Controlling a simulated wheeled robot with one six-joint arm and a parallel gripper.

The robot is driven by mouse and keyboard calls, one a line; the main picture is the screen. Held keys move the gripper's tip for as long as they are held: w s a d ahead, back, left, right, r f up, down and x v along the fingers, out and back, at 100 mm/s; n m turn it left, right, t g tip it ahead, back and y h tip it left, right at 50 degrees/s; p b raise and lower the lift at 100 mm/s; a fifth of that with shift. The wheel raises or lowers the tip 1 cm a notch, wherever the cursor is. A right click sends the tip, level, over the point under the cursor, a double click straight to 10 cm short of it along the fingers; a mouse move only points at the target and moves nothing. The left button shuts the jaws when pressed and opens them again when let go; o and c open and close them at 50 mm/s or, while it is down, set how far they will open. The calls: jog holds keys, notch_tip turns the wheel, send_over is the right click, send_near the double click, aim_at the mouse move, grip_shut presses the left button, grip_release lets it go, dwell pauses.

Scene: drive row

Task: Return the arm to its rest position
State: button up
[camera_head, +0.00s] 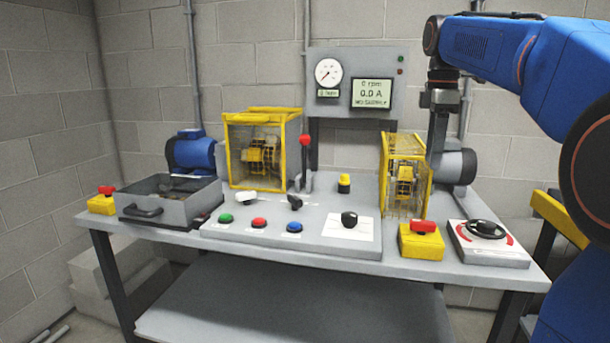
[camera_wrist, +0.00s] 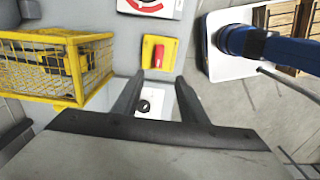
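My blue arm (camera_head: 490,50) reaches in from the right in the head view. My gripper (camera_head: 437,150) hangs down from its dark wrist, behind and beside the right yellow cage and in front of a grey motor. In the wrist view my gripper (camera_wrist: 160,92) shows two dark fingers spread apart with nothing held between them. A white surface with a small dark round part (camera_wrist: 143,105) shows beyond the gap. I cannot tell exactly what it is.
The bench (camera_head: 400,268) carries the right cage (camera_head: 405,175), a red-topped yellow stop box (camera_head: 421,241), a dial panel (camera_head: 488,243), a left cage (camera_head: 262,150), an open drawer-like tray (camera_head: 170,200) and a red-knobbed lever (camera_head: 305,140). A gauge panel (camera_head: 357,82) stands behind. A yellow rail (camera_head: 560,218) is at right.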

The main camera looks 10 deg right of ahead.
jog(key=s+a+f+m+t, duration=0.1)
jog(key=s+a+f+m, duration=0.2)
jog(key=s+f, duration=0.5)
jog(key=s+a+f+m+t, duration=0.2)
jog(key=s+f+m, duration=0.4)
jog(key=s+f, duration=0.3)
jog(key=s+a+f+m+t, duration=0.1)
jog(key=s+a+f+m, duration=0.3)
jog(key=s+f, duration=0.5)
notch_tip(320, 180, down, 5)
jog(key=shift+s+a+r+m+t, duration=0.15)
jog(key=shift+r+m+t, duration=0.05)
jog(key=shift+m+t, duration=0.2)
jog(key=shift+o, duration=0.6)
